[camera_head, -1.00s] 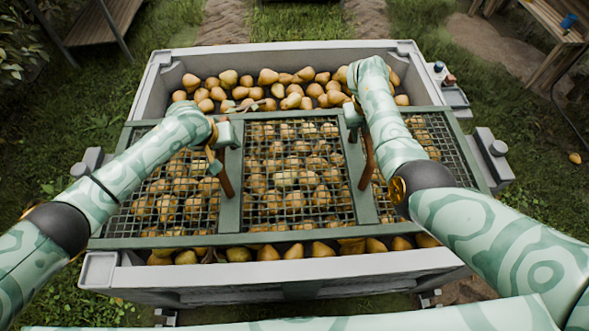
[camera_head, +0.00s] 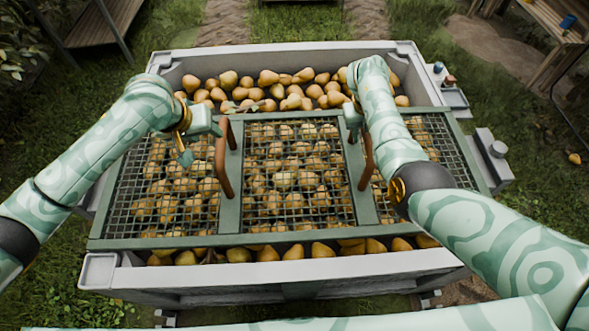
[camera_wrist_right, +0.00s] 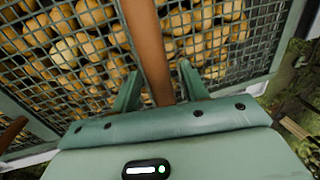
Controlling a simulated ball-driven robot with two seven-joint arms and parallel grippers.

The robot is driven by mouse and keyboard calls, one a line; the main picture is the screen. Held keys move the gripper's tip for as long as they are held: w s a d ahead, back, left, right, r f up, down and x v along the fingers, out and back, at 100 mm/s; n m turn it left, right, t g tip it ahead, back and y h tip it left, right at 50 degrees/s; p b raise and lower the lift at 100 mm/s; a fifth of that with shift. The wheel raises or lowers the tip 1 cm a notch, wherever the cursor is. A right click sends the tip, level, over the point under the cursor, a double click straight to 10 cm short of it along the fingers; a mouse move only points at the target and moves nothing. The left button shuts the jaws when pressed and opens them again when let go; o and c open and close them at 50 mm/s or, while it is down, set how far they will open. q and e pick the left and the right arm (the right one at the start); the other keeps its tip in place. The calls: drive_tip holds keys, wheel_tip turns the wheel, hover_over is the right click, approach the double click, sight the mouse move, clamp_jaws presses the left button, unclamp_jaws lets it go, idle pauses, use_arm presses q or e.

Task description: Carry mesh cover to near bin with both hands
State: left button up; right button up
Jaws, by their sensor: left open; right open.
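The mesh cover (camera_head: 233,239) is a green frame with wire mesh and two brown handles. It lies across the grey bin (camera_head: 300,268), which is full of pears. The left handle (camera_head: 222,160) stands free. My left gripper (camera_head: 200,140) is open and empty, just left of that handle and apart from it. My right gripper (camera_head: 354,118) is at the right handle (camera_head: 367,160). In the right wrist view the brown handle (camera_wrist_right: 148,45) runs between the two open fingers (camera_wrist_right: 160,88). Whether they touch it is not clear.
Pears (camera_head: 290,90) show uncovered along the bin's far side, and a row shows along its near side. Small items sit on a side tray (camera_head: 453,97) at the right. A wooden bench (camera_head: 550,25) stands at the upper right. Grass surrounds the bin.

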wheel_tip(320, 180, up, 11)
drive_tip(key=a, duration=0.2)
drive_tip(key=shift+a+r, duration=0.15)
drive_tip(key=shift+r, duration=0.05)
use_arm(q)
drive_tip(key=s+a+r+p, duration=0.2)
drive_tip(key=a+r+p, duration=0.2)
drive_tip(key=p, duration=0.4)
drive_tip(key=shift+s+r+p, duration=0.3)
drive_tip(key=shift+s+p, duration=0.05)
drive_tip(key=shift+p, duration=0.05)
use_arm(e)
wheel_tip(320, 180, up, 12)
drive_tip(key=shift+s+r+t, duration=0.15)
drive_tip(key=shift+s+t, duration=0.05)
drive_tip(key=shift+t, duration=0.2)
use_arm(q)
drive_tip(key=shift+d, duration=0.1)
